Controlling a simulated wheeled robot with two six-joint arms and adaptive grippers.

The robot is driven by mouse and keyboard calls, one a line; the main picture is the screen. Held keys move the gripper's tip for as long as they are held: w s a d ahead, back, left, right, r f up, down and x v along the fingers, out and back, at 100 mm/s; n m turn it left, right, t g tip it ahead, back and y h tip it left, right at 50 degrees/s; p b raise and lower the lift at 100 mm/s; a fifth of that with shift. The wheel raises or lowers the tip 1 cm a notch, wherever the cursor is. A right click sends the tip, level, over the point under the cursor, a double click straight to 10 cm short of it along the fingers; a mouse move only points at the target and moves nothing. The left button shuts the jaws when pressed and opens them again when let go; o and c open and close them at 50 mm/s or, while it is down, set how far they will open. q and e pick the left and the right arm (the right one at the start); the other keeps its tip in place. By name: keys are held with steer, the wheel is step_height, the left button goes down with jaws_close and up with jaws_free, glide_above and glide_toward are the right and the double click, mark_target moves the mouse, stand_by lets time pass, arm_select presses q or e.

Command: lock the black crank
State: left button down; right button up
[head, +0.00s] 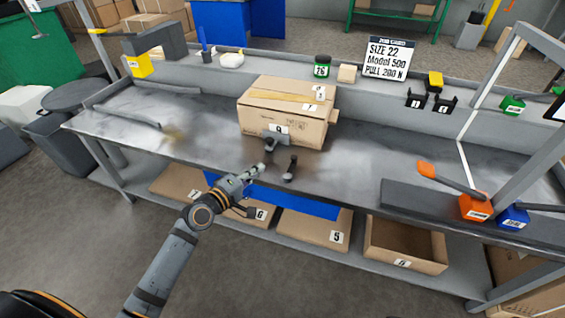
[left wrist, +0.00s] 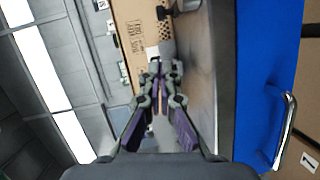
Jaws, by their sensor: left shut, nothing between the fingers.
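A small dark crank-like lever (head: 291,168) stands near the front edge of the workbench, in front of the cardboard box. A dark grey piece (head: 277,140) is against the box's front, just behind it. My left gripper (head: 260,169) reaches in from the lower left, left of the lever and apart from it. Its fingers are shut and empty. In the left wrist view the fingertips (left wrist: 160,70) point toward the grey piece and the box; the lever cannot be made out clearly there. My right gripper is not in view.
The cardboard box (head: 285,108) stands on the grey workbench (head: 190,143). A sign (head: 388,58) stands at the back. Boxes lie on the lower shelf. The bench left of the box is mostly clear.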

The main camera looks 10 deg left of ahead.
mark_target(291, 168)
arm_select(q)
steer(key=b+x, duration=0.1)
steer(key=x, duration=0.5)
steer(key=shift+f, duration=0.1)
steer(key=d, duration=0.1)
steer(key=w+d, duration=0.1)
steer(key=d, duration=0.1)
steer(key=shift+w+d+f, duration=0.15)
steer(key=shift+w+f, duration=0.15)
steer(key=shift+w+d, duration=0.15)
steer(key=shift+d, duration=0.2)
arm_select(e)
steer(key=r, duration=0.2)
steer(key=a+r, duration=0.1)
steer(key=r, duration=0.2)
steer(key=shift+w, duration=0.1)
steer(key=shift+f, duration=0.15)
